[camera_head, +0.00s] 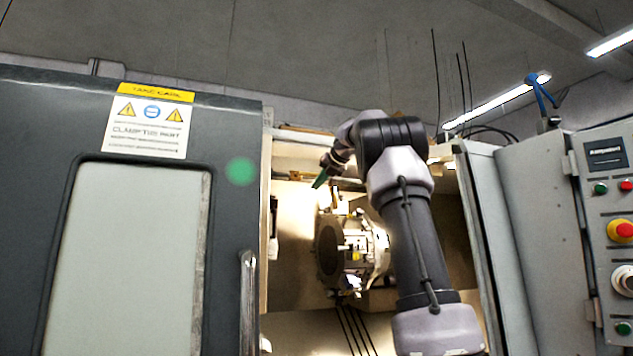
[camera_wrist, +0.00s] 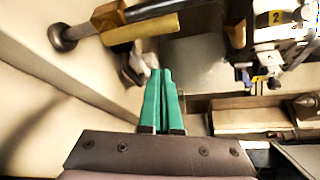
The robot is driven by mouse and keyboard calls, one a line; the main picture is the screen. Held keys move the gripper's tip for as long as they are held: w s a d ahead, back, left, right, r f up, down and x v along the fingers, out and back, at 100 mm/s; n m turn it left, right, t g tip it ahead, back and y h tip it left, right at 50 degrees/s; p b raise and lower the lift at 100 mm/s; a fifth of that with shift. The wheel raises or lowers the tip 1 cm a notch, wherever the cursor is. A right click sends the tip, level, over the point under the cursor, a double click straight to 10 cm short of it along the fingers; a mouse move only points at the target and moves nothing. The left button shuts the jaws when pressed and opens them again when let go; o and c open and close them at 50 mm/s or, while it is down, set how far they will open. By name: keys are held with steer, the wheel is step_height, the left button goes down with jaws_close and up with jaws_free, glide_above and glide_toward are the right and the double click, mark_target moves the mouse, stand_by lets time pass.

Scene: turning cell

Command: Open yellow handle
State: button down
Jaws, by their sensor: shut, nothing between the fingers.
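My gripper (camera_wrist: 161,73) has two green fingers, which are together and empty in the wrist view. A yellow-tan handle (camera_wrist: 141,29) on a dark bar lies beyond the fingertips, with a visible gap between. The dark bar (camera_wrist: 150,9) runs to a round metal knob at the left wall. In the head view my gripper (camera_head: 319,182) is inside the open machine, high up and left of my arm. A small yellowish part (camera_head: 297,175) shows just left of it; I cannot tell if it is the same handle.
A round metal chuck (camera_head: 330,250) sits below my gripper in the machine. The dark sliding door (camera_head: 235,120) with a vertical bar (camera_head: 248,300) stands at the left. A control panel (camera_head: 607,240) is at the right. A part marked 2 (camera_wrist: 275,17) is at the wrist view's upper right.

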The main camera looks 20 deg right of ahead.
steer(key=a+v, duration=0.1)
steer(key=v, duration=0.7)
steer(key=shift+s+r, duration=0.3)
steer(key=shift+s, duration=0.05)
steer(key=shift+a, duration=0.25)
